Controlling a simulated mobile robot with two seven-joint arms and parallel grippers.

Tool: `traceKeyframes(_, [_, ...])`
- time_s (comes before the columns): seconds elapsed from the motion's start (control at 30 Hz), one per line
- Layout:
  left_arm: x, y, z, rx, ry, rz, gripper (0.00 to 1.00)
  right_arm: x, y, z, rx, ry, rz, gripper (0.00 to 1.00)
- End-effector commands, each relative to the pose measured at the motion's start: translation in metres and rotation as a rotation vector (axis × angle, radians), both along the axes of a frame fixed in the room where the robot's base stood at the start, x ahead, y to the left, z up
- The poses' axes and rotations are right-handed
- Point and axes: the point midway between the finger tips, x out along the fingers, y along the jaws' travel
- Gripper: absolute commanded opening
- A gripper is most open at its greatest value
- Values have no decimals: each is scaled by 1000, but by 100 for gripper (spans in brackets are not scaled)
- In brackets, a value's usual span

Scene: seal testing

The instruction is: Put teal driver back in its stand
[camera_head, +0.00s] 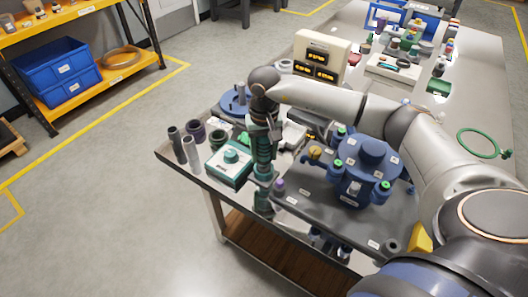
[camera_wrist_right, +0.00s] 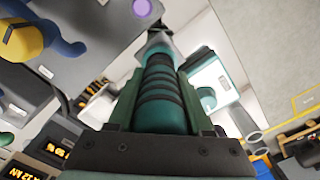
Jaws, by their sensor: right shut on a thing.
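My right gripper (camera_head: 263,160) points down over the near part of the bench and is shut on the teal driver. In the right wrist view the teal driver (camera_wrist_right: 161,98) runs away from me between the two green fingers, with dark rings on its grip and a grey metal end beyond. A dark teal cylindrical part (camera_head: 263,202) shows below the gripper near the bench edge; I cannot tell whether it is the driver's end or its stand. A teal box with a pale top (camera_head: 229,166) stands just left of the gripper. My left gripper is not in view.
A blue flanged vessel (camera_head: 364,170) with green-capped bolts stands close on the right. Grey tubes (camera_head: 184,150) stand at the left bench edge. A display unit (camera_head: 321,58) stands behind, and a green ring (camera_head: 478,143) lies far right.

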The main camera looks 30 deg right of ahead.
Motion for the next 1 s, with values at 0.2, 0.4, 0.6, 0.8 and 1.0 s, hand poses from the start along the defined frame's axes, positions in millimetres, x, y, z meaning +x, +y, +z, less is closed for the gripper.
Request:
traceKeyframes(0.2, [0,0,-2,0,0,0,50,1,0,0,0,-2,-1,0])
traceKeyframes(0.4, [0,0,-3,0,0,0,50,1,0,0,0,-2,-1,0])
traceKeyframes(0.6, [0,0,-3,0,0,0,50,0,0,0,-1,-2,-1,0])
traceKeyframes(0.8, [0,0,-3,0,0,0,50,0,0,-1,0,-1,-1,70])
traceKeyframes(1.0, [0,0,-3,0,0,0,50,0,0,-1,0,0,0,85])
